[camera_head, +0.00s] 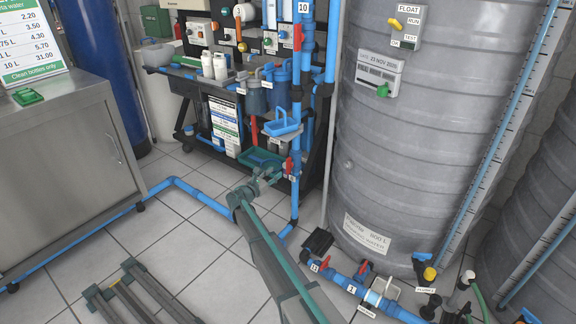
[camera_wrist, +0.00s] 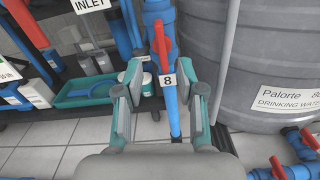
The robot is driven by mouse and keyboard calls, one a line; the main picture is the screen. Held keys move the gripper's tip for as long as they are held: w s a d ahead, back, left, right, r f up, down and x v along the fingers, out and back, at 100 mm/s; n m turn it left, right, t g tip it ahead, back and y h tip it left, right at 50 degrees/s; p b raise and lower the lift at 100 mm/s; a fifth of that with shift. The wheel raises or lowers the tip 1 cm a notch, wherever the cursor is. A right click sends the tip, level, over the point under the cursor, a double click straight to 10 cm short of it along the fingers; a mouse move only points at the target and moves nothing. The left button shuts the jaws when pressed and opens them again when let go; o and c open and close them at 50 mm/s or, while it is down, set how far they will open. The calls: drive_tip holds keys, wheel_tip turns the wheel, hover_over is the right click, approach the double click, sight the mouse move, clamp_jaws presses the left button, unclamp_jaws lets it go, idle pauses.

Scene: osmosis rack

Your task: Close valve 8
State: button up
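Valve 8 has a red lever handle (camera_wrist: 161,46) and a white tag (camera_wrist: 168,80) marked 8, on a vertical blue pipe (camera_wrist: 173,112). In the wrist view the handle runs roughly along the pipe. The valve's red handle also shows in the head view (camera_head: 289,165), low on the pipe in front of the rack. My gripper (camera_wrist: 166,92) is open, with one finger on each side of the pipe and tag. I see no contact with the handle. In the head view my gripper (camera_head: 266,178) is just left of the valve, and its fingertips are small and hard to make out.
A large grey tank (camera_head: 400,130) stands to the right of the pipe. Other red-handled valves (camera_head: 325,262) sit on the floor pipe. A steel cabinet (camera_head: 70,160) stands far left, with open tiled floor between.

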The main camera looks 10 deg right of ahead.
sight(287, 163)
drive_tip(key=shift+n, duration=0.7)
drive_tip(key=b+x, duration=0.1)
drive_tip(key=x, duration=0.4)
drive_tip(key=b+x, duration=0.1)
drive_tip(key=x, duration=0.4)
drive_tip(key=shift+w+d+r, duration=0.2)
drive_tip(key=shift+d+r, duration=0.05)
clamp_jaws()
